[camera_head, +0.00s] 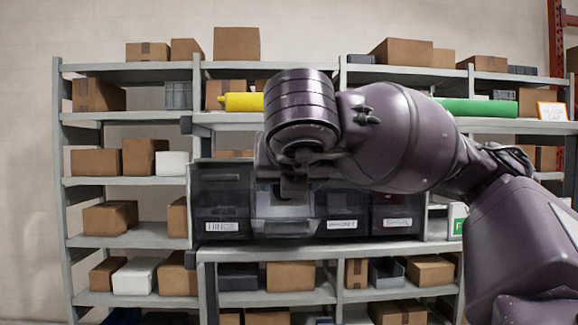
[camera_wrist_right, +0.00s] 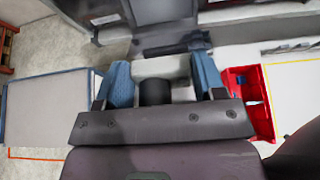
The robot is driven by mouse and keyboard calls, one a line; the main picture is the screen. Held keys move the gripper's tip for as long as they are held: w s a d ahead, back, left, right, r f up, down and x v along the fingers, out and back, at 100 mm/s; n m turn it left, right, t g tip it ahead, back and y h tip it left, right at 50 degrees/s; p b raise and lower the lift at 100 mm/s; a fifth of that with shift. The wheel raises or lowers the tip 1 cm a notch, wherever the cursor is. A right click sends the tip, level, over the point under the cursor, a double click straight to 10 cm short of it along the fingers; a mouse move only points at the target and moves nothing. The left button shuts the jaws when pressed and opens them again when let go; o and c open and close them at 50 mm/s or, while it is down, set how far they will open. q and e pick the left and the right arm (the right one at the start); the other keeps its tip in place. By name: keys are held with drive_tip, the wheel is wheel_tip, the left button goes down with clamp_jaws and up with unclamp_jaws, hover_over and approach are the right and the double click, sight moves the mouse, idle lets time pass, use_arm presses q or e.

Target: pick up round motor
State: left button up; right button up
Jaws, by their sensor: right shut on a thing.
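My right gripper (camera_head: 291,186) is in front of the second bin from the left in the dispenser row, mostly hidden by my own wrist in the head view. In the right wrist view its two blue fingers (camera_wrist_right: 162,78) close on a pale piece with a dark round part, which I take to be the round motor (camera_wrist_right: 156,92). The motor is not clearly visible in the head view. The second bin (camera_head: 283,226) looks lighter and clear-fronted. My left gripper is not in view.
Shelves (camera_head: 145,238) with cardboard boxes surround the row. A red bin (camera_wrist_right: 256,102) shows right of the fingers in the wrist view.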

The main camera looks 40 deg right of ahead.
drive_tip(key=s+a+r+g+y+p, duration=0.1)
drive_tip(key=s+a+r+g+y, duration=0.1)
drive_tip(key=s+a, duration=0.3)
drive_tip(key=shift+s+a+g, duration=0.3)
drive_tip(key=shift+s, duration=0.5)
